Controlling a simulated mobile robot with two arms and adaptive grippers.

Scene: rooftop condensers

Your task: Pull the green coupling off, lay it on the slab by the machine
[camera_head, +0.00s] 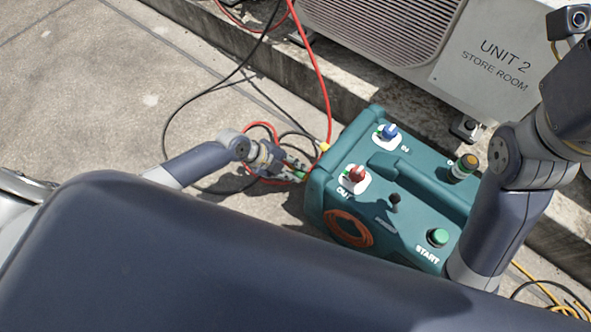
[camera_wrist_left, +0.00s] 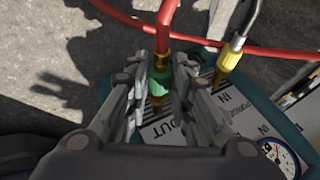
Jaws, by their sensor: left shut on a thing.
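The green coupling (camera_wrist_left: 152,84) sits between the fingers of my left gripper (camera_wrist_left: 158,85) in the left wrist view. A red hose (camera_wrist_left: 166,18) with a brass end runs into its top. Brass shows just below it, beside the OUT label on the machine; it looks in line with the port there. In the head view my left gripper (camera_head: 288,168) is shut on the coupling at the left side of the teal machine (camera_head: 402,211), where fingers mostly hide it. The concrete slab (camera_head: 110,95) lies left of the machine. My right gripper is out of view.
Red and black hoses loop over the slab around my left gripper. A condenser unit (camera_head: 495,60) on a concrete ledge stands behind. Bare slab lies farther left.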

